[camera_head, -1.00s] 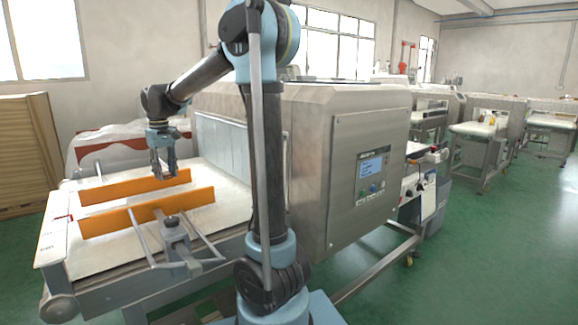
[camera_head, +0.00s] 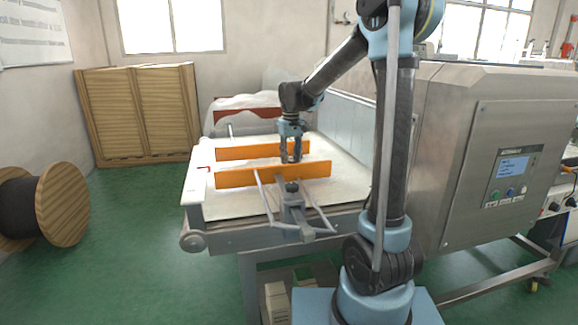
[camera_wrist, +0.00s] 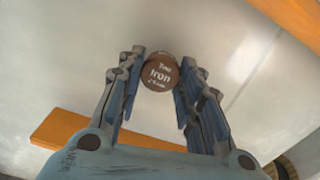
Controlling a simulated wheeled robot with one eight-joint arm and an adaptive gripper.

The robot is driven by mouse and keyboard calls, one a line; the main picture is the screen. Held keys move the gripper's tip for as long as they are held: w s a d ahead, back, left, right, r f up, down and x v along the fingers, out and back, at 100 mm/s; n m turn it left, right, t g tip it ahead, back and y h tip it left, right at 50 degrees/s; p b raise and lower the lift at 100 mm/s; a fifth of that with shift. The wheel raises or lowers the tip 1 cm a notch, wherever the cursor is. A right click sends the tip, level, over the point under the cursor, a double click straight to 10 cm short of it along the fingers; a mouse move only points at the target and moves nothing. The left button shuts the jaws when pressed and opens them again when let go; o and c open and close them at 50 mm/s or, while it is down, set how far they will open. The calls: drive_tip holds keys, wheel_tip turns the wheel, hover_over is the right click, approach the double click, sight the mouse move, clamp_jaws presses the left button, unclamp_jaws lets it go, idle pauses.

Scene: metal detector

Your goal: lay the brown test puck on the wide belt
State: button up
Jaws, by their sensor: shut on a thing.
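The brown test puck (camera_wrist: 160,73) is between the fingertips of my gripper (camera_wrist: 158,82) in the wrist view. It is round, with pale lettering that includes "iron". My gripper is shut on it. In the head view my gripper (camera_head: 291,157) points down over the wide belt (camera_head: 240,202), between the two orange guide rails. The puck cannot be made out in the head view. The belt is pale and runs into the metal detector's housing. Whether the puck touches the belt or hangs just above it, I cannot tell.
The near orange rail (camera_head: 240,176) and far orange rail (camera_head: 235,152) flank the gripper. A metal bracket (camera_head: 293,208) stands at the belt's near edge. The steel detector housing (camera_head: 450,130) is to the right. A wooden cable reel (camera_head: 62,205) stands at far left on open green floor.

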sight(291, 160)
drive_tip(key=shift+f, duration=1.35)
drive_tip(key=o, duration=0.9)
wheel_tip(291, 160, up, 12)
